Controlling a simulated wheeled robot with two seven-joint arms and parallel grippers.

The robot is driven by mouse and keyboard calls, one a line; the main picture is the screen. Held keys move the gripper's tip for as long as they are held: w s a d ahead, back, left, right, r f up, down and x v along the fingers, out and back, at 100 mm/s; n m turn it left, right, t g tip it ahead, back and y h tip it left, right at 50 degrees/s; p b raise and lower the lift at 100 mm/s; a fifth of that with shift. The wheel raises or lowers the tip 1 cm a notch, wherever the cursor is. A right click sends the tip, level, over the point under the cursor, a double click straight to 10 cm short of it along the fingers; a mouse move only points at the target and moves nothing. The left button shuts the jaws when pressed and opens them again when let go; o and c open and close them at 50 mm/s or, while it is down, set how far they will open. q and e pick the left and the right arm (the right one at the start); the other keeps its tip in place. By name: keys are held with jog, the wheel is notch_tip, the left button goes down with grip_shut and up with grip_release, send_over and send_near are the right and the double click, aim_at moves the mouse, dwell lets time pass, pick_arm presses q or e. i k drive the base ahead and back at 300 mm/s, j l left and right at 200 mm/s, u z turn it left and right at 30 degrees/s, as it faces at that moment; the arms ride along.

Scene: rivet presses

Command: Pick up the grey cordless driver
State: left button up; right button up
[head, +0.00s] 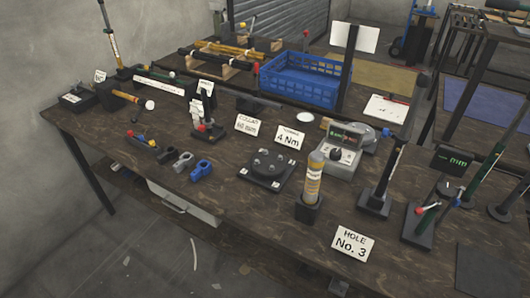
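On the near left part of the dark workbench (235,210) lies a short row of small tools. A grey tool (182,161), which looks like the grey cordless driver, lies between a dark one (166,154) on its left and a blue one (201,170) on its right. They are close together, and details are too small to make out. Neither of my grippers is in view.
Right of the row stands a black round fixture (266,170) on a square base. A yellow-striped cylinder (314,178) stands in a dark holder. Signs (352,243), a grey meter (340,148) and a blue crate (300,79) are on the bench. The front left edge is mostly clear.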

aim_at(316, 161)
jog(key=z, duration=0.55)
jog(key=j+z, duration=0.85)
jog(key=j, duration=0.7)
jog(key=k+j+z, duration=0.15)
jog(key=j, duration=0.8)
jog(key=k+j+z, duration=0.1)
jog(key=j, duration=0.4)
